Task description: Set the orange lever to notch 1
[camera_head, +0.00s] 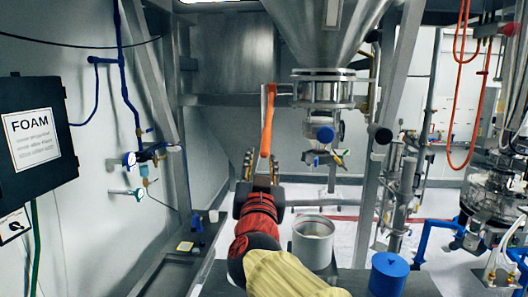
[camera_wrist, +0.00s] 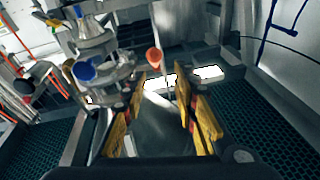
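The orange lever (camera_head: 267,125) hangs nearly upright at the left of the metal valve collar (camera_head: 322,90) under the hopper. Its rounded lower end shows in the wrist view (camera_wrist: 154,57), beyond and between my fingertips. My gripper (camera_head: 261,163) is open, with its yellow-brown fingers apart, just below the lever in the head view. In the wrist view the gap between my fingers (camera_wrist: 164,82) looks empty. I cannot tell whether a finger touches the lever. No notch marks can be made out, so the lever's notch is unclear.
The steel hopper (camera_head: 320,30) is above right of my gripper. A blue-ended fitting (camera_head: 325,134) hangs below it. A grey bucket (camera_head: 313,243) and a blue container (camera_head: 388,272) stand lower right. A black FOAM box (camera_head: 35,138) is on the left wall.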

